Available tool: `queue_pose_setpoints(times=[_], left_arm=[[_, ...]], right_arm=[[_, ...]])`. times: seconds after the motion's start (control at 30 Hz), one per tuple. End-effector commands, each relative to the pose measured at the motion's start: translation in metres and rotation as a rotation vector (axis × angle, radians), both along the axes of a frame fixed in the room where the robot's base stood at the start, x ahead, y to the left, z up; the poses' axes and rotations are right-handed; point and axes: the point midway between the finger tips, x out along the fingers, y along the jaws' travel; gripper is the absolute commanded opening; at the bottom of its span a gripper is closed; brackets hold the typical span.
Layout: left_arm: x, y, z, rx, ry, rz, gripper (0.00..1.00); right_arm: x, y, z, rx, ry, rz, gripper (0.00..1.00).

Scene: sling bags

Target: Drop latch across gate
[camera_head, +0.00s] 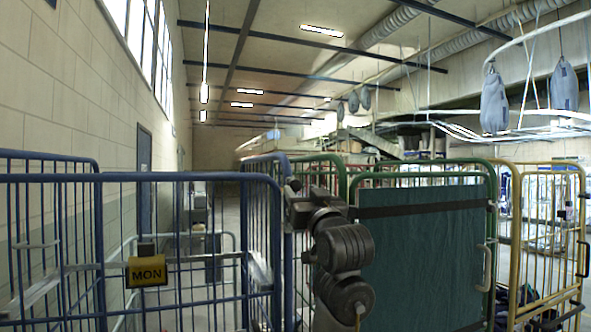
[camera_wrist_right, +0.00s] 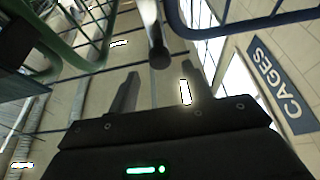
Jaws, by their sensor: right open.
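The blue cage's barred gate (camera_head: 190,177) stands upright at the left, with a yellow MON tag (camera_head: 147,271) on it. My right gripper (camera_head: 298,196) is by the gate's upper right corner, beside the blue post, partly hidden by my own wrist. In the right wrist view my right gripper (camera_wrist_right: 160,72) is open, its two fingers apart and pointing up the picture. A grey rod with a dark rounded end (camera_wrist_right: 159,54), which looks like the latch, reaches down between the fingertips. I cannot tell whether they touch it. My left gripper is not in view.
A green cage (camera_head: 425,163) with a dark green panel (camera_head: 425,260) stands close to the right of my arm. A yellow cage (camera_head: 548,170) is further right. Grey bags (camera_head: 494,102) hang from an overhead rail. A CAGES sign (camera_wrist_right: 281,85) is on the wall.

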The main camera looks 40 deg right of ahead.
Motion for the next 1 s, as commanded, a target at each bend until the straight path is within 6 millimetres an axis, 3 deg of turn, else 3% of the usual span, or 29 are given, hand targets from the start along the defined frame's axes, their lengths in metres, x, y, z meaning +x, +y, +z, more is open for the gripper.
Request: queue_pose_setpoints(times=[0.03,0.3,0.7,1.0], left_arm=[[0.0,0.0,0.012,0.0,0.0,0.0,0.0],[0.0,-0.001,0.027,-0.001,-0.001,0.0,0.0],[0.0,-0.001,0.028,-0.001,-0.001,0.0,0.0],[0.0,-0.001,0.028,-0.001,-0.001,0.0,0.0]], right_arm=[[0.009,-0.003,0.009,-0.001,0.005,0.001,0.49],[0.041,-0.014,0.019,0.0,0.002,0.001,0.49],[0.047,-0.017,0.02,0.0,0.0,0.0,0.49],[0.047,-0.016,0.02,0.0,0.0,0.0,0.13]])
